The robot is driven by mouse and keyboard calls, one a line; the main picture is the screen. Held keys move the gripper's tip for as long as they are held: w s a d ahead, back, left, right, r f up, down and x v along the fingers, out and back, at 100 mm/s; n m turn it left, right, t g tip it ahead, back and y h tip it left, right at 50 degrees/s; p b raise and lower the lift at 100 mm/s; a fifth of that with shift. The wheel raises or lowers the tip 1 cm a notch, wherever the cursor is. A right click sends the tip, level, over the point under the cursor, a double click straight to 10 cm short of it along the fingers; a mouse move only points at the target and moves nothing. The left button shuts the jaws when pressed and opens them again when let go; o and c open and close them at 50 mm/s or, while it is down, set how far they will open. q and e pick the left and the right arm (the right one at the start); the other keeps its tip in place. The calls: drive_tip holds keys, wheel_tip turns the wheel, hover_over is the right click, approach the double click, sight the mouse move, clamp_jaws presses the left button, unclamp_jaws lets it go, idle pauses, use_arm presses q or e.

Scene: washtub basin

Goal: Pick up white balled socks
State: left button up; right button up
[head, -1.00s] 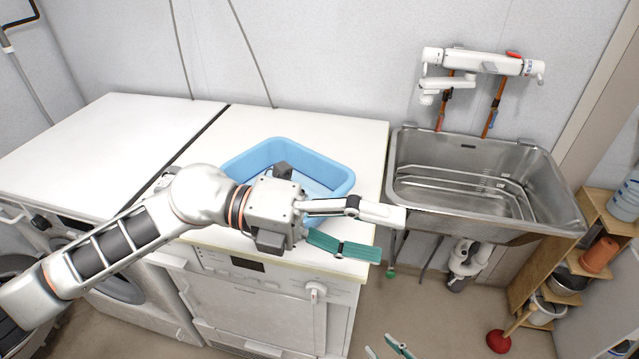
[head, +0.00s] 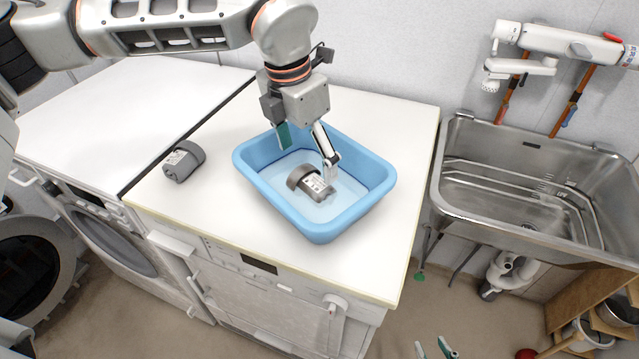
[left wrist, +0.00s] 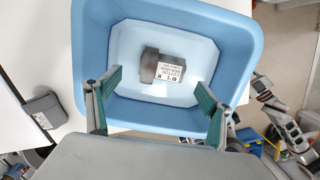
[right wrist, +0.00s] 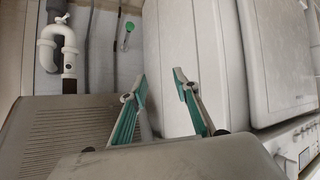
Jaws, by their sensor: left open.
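A short grey, rounded piece with a white printed label (head: 311,183) lies on its side in the blue tub (head: 262,187). It also shows in the left wrist view (left wrist: 165,68). A similar grey piece with a label (head: 184,161) lies on the white top left of the tub. I cannot make out clearly white balled socks in any view. My left gripper (head: 307,157) points down over the tub, open and empty, its fingers to either side above the labelled piece. My right gripper (right wrist: 159,75) is open and empty, low in front of the machines.
The blue tub's walls surround the piece below my left gripper. The white machine top (head: 170,215) is otherwise clear. A steel sink (head: 530,190) stands to the right with a white tap (head: 560,42) above it. A wooden shelf (head: 590,300) is at far right.

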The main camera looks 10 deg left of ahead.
sight(311, 178)
use_arm(q)
drive_tip(key=f, duration=0.7)
drive_tip(key=shift+w+d+f, duration=0.15)
drive_tip(key=shift+w+d, duration=0.1)
drive_tip(key=shift+d, duration=0.15)
drive_tip(key=c, duration=1.2)
